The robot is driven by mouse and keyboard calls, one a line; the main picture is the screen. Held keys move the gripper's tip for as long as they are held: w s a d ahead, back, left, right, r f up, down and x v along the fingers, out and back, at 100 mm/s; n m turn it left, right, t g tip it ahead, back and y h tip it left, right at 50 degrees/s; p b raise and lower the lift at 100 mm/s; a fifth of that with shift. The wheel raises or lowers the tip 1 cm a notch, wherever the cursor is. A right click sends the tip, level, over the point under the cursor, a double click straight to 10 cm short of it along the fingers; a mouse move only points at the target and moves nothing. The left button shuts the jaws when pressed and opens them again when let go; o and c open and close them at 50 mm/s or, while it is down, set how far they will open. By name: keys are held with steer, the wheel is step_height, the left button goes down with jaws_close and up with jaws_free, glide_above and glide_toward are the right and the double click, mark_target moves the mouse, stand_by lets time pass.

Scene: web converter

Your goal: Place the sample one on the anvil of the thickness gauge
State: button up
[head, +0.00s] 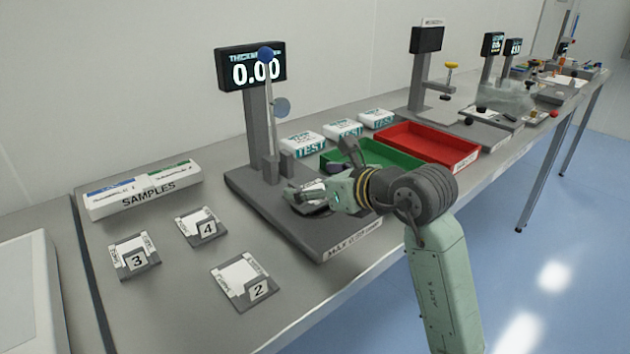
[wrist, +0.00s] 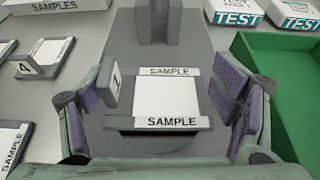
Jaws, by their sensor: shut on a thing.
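Sample one (wrist: 165,97) is a white square in a grey holder with "SAMPLE" strips and an upright tab marked 1. My gripper (wrist: 172,85) is shut on it, with purple pads at its left and right sides. In the head view, my gripper (head: 308,190) is over the base of the thickness gauge (head: 262,118), whose display reads 0.00. A round dark disc, apparently the anvil (wrist: 160,142), shows partly below the sample in the wrist view. The sample covers most of it. I cannot tell whether sample and disc touch.
Samples 2 (head: 240,278), 3 (head: 134,258) and 4 (head: 202,227) lie on the bench near the SAMPLES box (head: 145,190). A green tray (head: 385,153) and a red tray (head: 430,145) stand right of the gauge. Several TEST packs (head: 303,145) stand behind. The gauge column (wrist: 160,20) rises ahead.

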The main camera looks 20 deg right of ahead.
steer(key=shift+f, duration=0.25)
steer(key=shift+f, duration=0.15)
steer(key=o, duration=1.1)
steer(key=shift+s+d+r, duration=0.1)
steer(key=shift+s+r, duration=0.1)
steer(key=b+v, duration=0.3)
steer(key=v, duration=0.8)
steer(key=shift+s, duration=0.3)
steer(key=shift+r, duration=0.1)
